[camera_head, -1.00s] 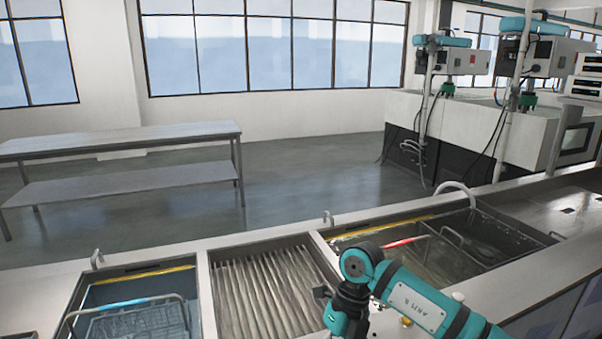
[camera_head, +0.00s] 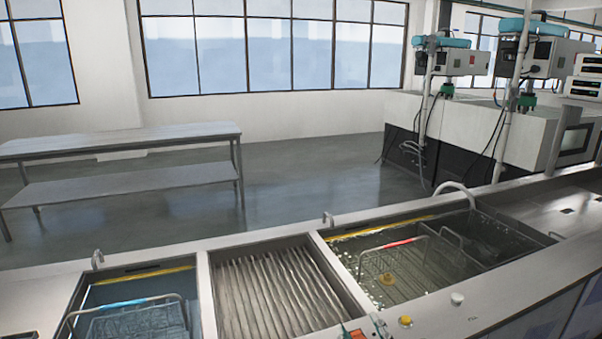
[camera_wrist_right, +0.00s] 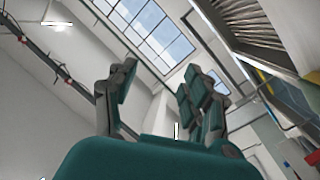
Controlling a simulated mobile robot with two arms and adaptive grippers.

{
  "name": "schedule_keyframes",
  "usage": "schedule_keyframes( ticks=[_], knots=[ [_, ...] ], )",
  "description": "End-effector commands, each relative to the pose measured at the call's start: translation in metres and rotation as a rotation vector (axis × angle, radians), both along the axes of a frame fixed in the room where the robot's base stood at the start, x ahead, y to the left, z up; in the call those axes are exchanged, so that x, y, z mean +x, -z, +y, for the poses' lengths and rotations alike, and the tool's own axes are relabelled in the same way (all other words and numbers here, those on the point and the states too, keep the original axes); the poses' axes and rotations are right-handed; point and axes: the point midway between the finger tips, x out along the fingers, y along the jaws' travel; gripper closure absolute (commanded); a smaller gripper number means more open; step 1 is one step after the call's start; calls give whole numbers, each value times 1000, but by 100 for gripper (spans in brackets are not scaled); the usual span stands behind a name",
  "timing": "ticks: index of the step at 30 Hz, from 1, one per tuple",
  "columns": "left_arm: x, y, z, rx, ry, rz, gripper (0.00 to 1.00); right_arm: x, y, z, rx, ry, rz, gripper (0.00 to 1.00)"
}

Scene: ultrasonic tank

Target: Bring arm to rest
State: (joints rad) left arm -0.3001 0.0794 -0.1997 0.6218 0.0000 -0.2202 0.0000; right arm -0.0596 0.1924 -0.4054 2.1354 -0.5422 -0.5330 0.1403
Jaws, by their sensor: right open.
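My right gripper (camera_wrist_right: 158,82) shows in the right wrist view with its teal and dark fingers spread apart and nothing between them. Windows, wall and ceiling lie behind it. In the head view only small pieces at the bottom edge, right of the middle, may belong to my right arm. The rest of that arm is out of the head view. My left gripper is in neither view.
The right tank (camera_head: 345,255) holds liquid and a wire basket (camera_head: 400,270) with a red handle. A ribbed basin (camera_head: 270,295) is in the middle. A blue-handled basket (camera_head: 130,322) sits in the left tank. A grey table (camera_head: 120,140) stands behind.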

Motion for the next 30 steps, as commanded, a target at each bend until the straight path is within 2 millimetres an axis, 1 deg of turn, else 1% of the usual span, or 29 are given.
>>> schedule_keyframes(
  ticks=[1, 2, 3, 5, 6, 9, 12, 15, 21, 24, 25, 30],
  knots=[
    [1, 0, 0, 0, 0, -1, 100, -17, 31, -21, 43, 68, 141, 50],
    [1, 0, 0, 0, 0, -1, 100, -27, 49, -32, 63, 103, 223, 50],
    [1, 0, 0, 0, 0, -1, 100, -43, 71, -45, 88, 145, 331, 50],
    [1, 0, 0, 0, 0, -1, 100, -69, 100, -60, 118, 197, 479, 50],
    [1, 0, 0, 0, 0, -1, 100, -86, 115, -67, 132, 222, 566, 50],
    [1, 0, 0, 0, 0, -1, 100, -125, 144, -78, 157, 264, 744, 50],
    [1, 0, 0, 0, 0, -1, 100, -160, 163, -84, 174, 288, 885, 50],
    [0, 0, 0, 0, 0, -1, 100, -191, 176, -88, 184, 304, 1003, 50],
    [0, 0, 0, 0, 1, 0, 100, -249, 192, -92, 196, 319, 1210, 50],
    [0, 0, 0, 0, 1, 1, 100, -274, 197, -92, 198, 321, 1299, 50],
    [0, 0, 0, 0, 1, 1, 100, -268, 207, -91, 196, 321, 1297, 50],
    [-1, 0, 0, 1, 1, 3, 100, -258, 250, -90, 192, 322, 1309, 50]
  ],
)
